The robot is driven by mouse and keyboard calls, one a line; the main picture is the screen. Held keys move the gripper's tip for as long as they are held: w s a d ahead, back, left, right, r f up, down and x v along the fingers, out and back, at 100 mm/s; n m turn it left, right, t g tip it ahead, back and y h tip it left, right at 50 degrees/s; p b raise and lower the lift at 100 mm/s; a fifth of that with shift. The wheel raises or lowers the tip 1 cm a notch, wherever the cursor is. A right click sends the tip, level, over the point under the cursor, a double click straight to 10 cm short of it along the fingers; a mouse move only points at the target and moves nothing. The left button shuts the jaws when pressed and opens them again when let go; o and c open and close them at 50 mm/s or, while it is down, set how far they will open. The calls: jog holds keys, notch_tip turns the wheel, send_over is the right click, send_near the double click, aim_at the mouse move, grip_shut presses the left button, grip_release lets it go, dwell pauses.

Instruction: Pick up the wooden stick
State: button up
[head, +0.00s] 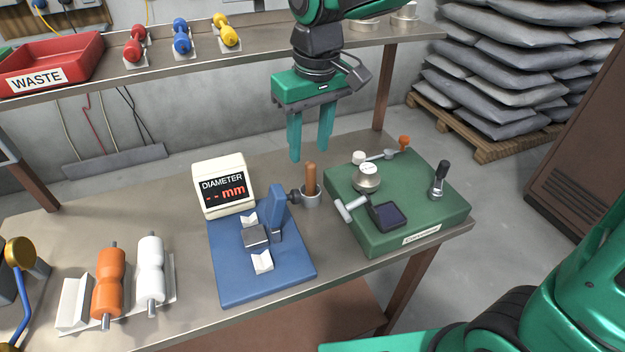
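The wooden stick (310,176) is a short brown rod standing upright in a small grey cup (311,198). Its lower end is hidden inside the cup. The cup stands on the table between the blue diameter gauge and the green device. My gripper (310,153) points straight down with its two green fingers parted and nothing between them. Its fingertips appear just above the stick's top in the picture. The stick is not between the fingers, and the exact distance in depth is hard to tell.
Close left of the stick stands the blue gauge (262,285) with its white display (224,186). The green device (425,205) with knobs and a lever is close on the right. Orange (108,282) and white (150,270) spools lie at left. A shelf (250,38) runs behind.

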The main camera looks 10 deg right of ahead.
aim_at(311, 163)
notch_tip(311, 163, down, 5)
jog(key=shift+d+f, duration=0.15)
jog(key=shift+f, duration=0.55)
grip_shut()
